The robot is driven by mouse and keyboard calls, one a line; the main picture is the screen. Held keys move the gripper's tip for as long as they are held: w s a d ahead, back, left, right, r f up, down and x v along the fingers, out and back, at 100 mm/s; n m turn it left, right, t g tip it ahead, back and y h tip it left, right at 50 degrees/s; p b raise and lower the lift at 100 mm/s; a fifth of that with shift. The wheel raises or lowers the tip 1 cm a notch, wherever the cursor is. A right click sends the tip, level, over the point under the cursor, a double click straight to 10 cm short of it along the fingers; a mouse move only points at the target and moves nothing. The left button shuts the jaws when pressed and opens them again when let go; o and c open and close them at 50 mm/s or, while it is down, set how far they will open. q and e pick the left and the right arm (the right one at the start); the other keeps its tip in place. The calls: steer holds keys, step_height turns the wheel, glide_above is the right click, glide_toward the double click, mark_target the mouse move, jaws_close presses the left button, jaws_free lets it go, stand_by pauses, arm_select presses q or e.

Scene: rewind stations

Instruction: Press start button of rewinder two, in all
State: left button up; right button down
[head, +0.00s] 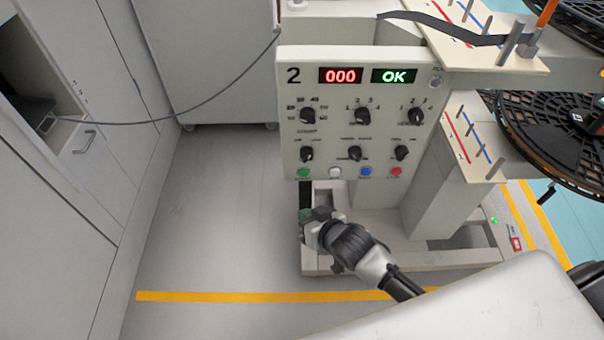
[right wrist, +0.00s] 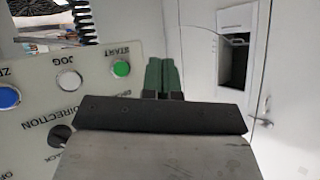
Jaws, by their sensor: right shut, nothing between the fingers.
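The control panel of rewinder two (head: 326,131) faces me in the head view. It carries a "2", a red display reading 000 and a green display reading OK. The green start button (head: 303,172) is at the panel's lower left. The same start button (right wrist: 121,68), labelled START, shows in the right wrist view. My right gripper (head: 306,214) is below the panel's lower left corner. In the right wrist view my right gripper's green fingertips (right wrist: 161,76) are together and empty, to the right of the start button. I see no contact with it. My left gripper is not in view.
White, blue and red buttons (head: 366,172) sit right of the start button, below several black knobs (head: 354,152). Black reels (head: 552,140) stand at the right. A cabinet (head: 80,160) is at the left. The grey floor (head: 205,220) between is clear, with a yellow line (head: 220,296).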

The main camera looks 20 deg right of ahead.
mark_target(303, 173)
steer(key=w+d+b, duration=0.2)
steer(key=w+b, duration=0.1)
steer(key=w, duration=0.5)
steer(key=shift+w+d+b, duration=0.25)
steer(key=shift+b, duration=0.15)
steer(key=shift+w, duration=0.15)
stand_by(1.7)
steer(key=shift+w+d, duration=0.1)
steer(key=shift+w, duration=0.15)
